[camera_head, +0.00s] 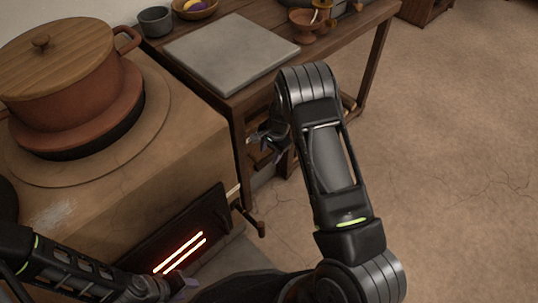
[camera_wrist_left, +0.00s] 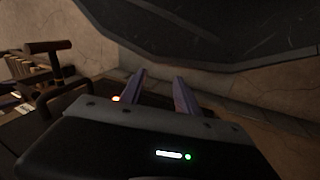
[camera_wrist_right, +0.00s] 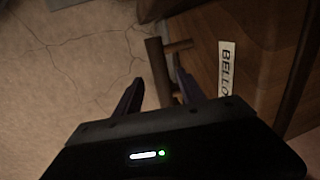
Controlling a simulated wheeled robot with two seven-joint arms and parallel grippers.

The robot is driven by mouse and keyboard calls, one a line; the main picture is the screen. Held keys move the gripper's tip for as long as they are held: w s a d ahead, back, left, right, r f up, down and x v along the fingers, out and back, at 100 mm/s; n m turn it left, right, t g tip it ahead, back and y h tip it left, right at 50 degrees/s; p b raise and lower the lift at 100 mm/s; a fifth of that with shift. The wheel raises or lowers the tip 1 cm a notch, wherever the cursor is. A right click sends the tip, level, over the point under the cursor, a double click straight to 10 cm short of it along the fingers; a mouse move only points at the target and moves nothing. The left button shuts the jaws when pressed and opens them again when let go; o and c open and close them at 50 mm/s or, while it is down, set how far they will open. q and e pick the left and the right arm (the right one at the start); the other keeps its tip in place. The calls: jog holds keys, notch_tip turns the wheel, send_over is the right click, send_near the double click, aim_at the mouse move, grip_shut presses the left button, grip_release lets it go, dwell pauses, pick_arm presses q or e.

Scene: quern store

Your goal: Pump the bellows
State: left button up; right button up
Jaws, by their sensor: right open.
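The bellows handle (camera_head: 248,216), a dark wooden bar on a short rod, sticks out at the stove's right front corner. In the right wrist view the handle (camera_wrist_right: 157,70) shows between my fingertips, apparently beyond them; I cannot tell the gap. A white label (camera_wrist_right: 227,68) reading "BELLO", cut off, is beside it. My right gripper (camera_head: 265,150) is open, partly hidden by its arm. My left gripper (camera_head: 184,284) is low before the glowing firebox; its fingers (camera_wrist_left: 157,78) are apart and empty. The handle also shows at left in the left wrist view (camera_wrist_left: 48,47).
The stove (camera_head: 190,125) carries a lidded clay pot (camera_head: 70,85). The firebox grate (camera_head: 180,252) glows red. A wooden table (camera_head: 335,55) behind holds a grey slab (camera_head: 232,52), a grey cup (camera_head: 155,21) and bowls. The floor (camera_head: 460,150) at right is clear.

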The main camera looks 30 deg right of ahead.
pick_arm(q)
jog(key=shift+s+d+r+p, duration=0.15)
jog(key=shift+r+p, duration=0.1)
jog(key=shift+r, duration=0.15)
jog(key=shift+s+d+r+p, duration=0.1)
jog(key=shift+r+p, duration=0.15)
jog(key=shift+r, duration=0.15)
pick_arm(e)
jog(key=r, duration=0.2)
jog(key=s+r, duration=0.1)
jog(key=r, duration=0.1)
jog(key=shift+d+r, duration=0.15)
dwell(1.4)
